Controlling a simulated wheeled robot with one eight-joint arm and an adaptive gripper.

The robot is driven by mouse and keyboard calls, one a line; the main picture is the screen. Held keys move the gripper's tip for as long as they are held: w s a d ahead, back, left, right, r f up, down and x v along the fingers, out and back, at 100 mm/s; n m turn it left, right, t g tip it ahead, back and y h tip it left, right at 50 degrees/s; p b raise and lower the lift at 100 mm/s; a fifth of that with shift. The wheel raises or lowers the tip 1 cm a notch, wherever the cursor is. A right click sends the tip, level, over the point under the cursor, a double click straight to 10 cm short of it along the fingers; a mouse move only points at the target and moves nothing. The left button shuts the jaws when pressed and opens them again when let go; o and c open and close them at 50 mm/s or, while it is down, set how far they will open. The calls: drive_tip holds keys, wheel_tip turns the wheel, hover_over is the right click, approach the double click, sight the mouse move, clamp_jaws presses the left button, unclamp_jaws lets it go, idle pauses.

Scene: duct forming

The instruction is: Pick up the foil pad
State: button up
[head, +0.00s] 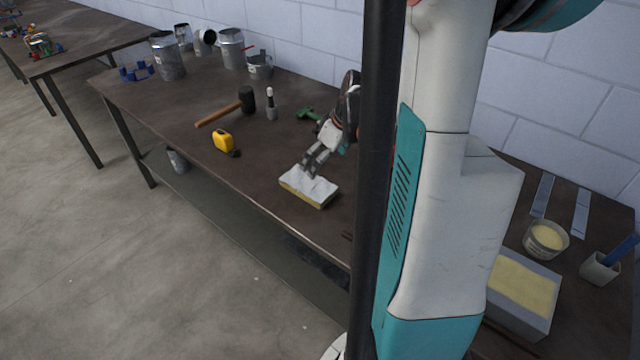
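The foil pad (309,190) is a silvery-white, crinkled rectangular block with a yellowish lower edge. In the head view it lies on the dark workbench (190,112) near its front edge, left of my arm. My gripper (309,170) points down at the top of the pad, with its fingertips at or just over the foil. The view is too small and steep to tell how far apart the fingers are or whether they touch the pad.
A yellow tape measure (223,139), a mallet (228,107), a small dark-and-silver tool (271,105) and a green tool (309,114) lie behind the pad. Metal duct pieces (168,57) stand at the back. A tray (522,287) and a tub (546,237) sit right of my arm.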

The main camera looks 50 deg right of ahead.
drive_tip(key=b, duration=0.3)
hover_over(309, 184)
drive_tip(key=s, duration=0.2)
drive_tip(key=f, duration=0.8)
drive_tip(key=shift+s, duration=0.2)
drive_tip(key=b+x, duration=0.2)
drive_tip(key=x, duration=0.3)
drive_tip(key=shift+d, duration=0.1)
drive_tip(key=shift+c, duration=0.3)
drive_tip(key=c, duration=1.1)
